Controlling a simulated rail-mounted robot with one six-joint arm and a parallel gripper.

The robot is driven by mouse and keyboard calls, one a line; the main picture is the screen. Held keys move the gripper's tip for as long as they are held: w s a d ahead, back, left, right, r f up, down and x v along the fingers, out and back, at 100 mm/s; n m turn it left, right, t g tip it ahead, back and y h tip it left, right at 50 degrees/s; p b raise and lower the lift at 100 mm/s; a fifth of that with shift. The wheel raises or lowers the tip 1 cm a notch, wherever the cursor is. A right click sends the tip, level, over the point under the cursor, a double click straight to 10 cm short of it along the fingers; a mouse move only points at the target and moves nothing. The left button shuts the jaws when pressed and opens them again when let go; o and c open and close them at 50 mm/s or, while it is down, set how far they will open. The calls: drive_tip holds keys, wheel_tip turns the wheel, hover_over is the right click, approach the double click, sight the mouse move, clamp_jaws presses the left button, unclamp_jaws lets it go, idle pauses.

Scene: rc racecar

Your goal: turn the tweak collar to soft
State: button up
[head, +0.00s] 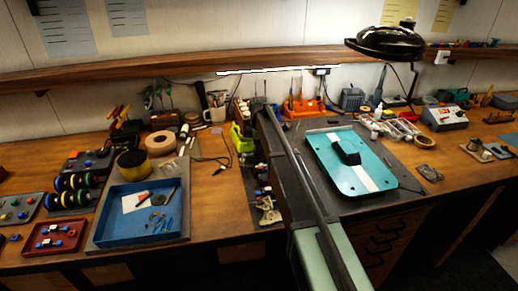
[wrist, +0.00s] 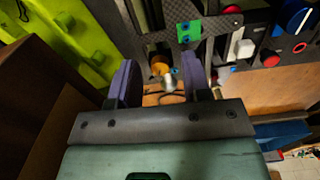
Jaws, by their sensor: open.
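In the wrist view my gripper (wrist: 162,64) has its two purple fingers spread apart, with a gap between them. In the gap are a silver cylindrical part (wrist: 168,80) and an orange-copper part (wrist: 158,66). I cannot tell which of these, if either, is the tweak collar, and no soft marking is legible. Just beyond the fingers is a dark carbon-patterned chassis part (wrist: 158,40) with a green block (wrist: 188,32) and blue screws. I cannot tell whether the fingers touch anything. In the head view my arm hides the fingertips.
A lime-green part (wrist: 75,40) lies left of the fingers in the wrist view; the head view shows a lime-green holder (head: 241,138). A teal car body panel (head: 335,178) lies right of my arm. A blue tray (head: 118,228) stands left. Bench around the cable (head: 210,158) is fairly clear.

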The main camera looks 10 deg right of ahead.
clamp_jaws()
drive_tip(key=m, duration=0.3)
drive_tip(key=shift+m, duration=0.3)
drive_tip(key=m, duration=0.3)
drive_tip(key=shift+m, duration=0.3)
drive_tip(key=m, duration=0.6)
drive_tip(key=shift+m, duration=0.3)
